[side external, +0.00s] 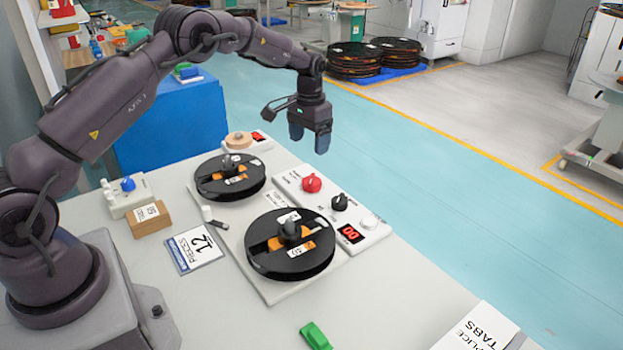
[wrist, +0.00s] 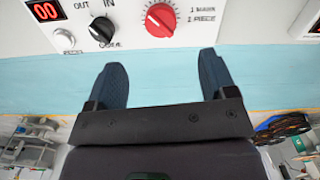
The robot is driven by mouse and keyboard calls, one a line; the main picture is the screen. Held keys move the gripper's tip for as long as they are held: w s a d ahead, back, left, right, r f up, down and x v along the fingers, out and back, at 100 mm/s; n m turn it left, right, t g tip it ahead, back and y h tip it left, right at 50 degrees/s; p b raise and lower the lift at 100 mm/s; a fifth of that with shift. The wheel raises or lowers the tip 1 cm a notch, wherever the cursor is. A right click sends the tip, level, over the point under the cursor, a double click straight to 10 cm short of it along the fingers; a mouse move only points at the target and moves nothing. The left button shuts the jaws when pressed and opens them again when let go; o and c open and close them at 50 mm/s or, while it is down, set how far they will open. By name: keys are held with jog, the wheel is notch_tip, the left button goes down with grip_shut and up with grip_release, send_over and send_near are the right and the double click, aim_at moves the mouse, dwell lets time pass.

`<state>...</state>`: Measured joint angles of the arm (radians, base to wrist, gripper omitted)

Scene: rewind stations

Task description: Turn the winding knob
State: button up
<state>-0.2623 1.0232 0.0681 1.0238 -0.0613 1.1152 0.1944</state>
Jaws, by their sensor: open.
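A white control panel (side external: 365,240) on the table carries a red knob (side external: 311,184) and a black knob (side external: 340,202). In the wrist view the red knob (wrist: 160,20) is at the top centre, with a white pointer line and partly readable print beside it. The black knob (wrist: 101,30) is to its left, near the word OUT. I cannot read which one is labelled for winding. My gripper (side external: 309,143) is open and empty, raised behind the panel in the side view. Its blue fingers (wrist: 162,66) are apart and touch neither knob.
Two black reels, one near (side external: 290,262) and one farther (side external: 231,178), lie flat beside the panel. A red display (side external: 350,233) reads 00.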

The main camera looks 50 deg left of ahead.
aim_at(311, 178)
jog(key=f, duration=1.1)
jog(key=shift+w+f, duration=0.3)
jog(key=shift+w, duration=0.05)
jog(key=c, duration=0.9)
